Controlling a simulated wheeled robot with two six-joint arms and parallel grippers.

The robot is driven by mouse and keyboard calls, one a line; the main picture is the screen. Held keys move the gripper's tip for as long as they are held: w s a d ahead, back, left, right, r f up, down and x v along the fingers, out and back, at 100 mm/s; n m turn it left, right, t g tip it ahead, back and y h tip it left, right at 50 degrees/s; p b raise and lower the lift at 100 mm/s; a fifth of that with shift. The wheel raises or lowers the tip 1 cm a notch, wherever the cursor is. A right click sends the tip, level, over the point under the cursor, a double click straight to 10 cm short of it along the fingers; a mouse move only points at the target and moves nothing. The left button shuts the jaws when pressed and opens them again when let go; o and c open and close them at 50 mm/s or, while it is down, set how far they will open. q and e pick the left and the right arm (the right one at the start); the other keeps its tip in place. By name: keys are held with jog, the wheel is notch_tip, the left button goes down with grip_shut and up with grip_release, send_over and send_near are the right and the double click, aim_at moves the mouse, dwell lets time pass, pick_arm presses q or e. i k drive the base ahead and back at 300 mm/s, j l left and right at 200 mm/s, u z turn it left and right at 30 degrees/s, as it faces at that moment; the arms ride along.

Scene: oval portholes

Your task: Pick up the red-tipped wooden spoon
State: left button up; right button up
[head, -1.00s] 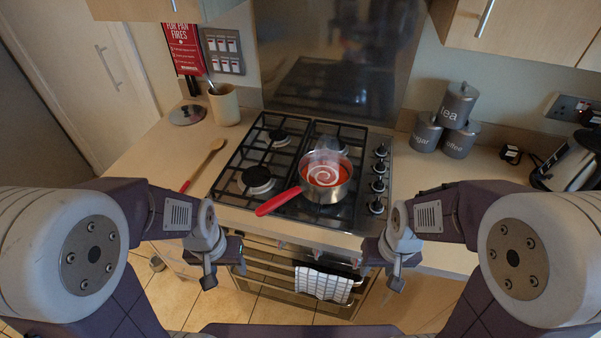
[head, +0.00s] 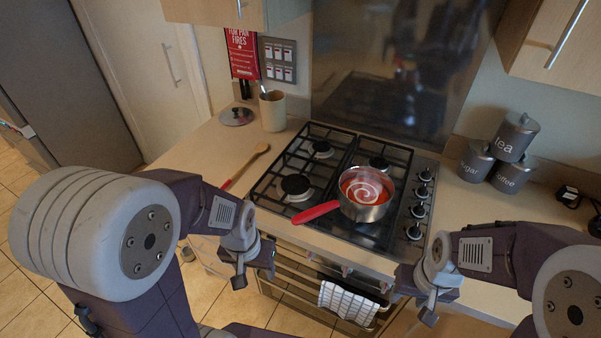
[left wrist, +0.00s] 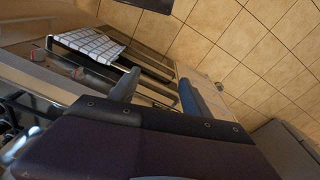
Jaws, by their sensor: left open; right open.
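The red-tipped wooden spoon (head: 245,166) lies on the counter left of the hob, its bowl end toward the back and its red tip toward the front edge. My left gripper (head: 254,279) is open and empty, in front of the counter and lower than the spoon, to its right in the head view. In the left wrist view the open left gripper (left wrist: 158,92) points at the oven front and floor, and the spoon is not visible there. My right gripper (head: 411,306) is open and empty, in front of the oven's right side, far from the spoon.
A saucepan (head: 366,194) of red soup stands on the hob (head: 317,165), its red handle pointing front left. A utensil pot (head: 273,111) and a lid (head: 236,116) stand behind the spoon. Canisters (head: 505,150) are at right. The counter around the spoon is clear.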

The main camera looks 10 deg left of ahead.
aim_at(259, 148)
jog(key=i+j+z, duration=0.1)
jog(key=j+z, duration=0.3)
jog(key=j, duration=0.25)
jog(key=j+z, duration=0.35)
jog(key=j, duration=0.3)
jog(key=j+z, duration=0.4)
jog(key=j, duration=0.25)
jog(key=k+j+z, duration=0.2)
jog(key=j+z, duration=0.2)
jog(key=j, duration=0.25)
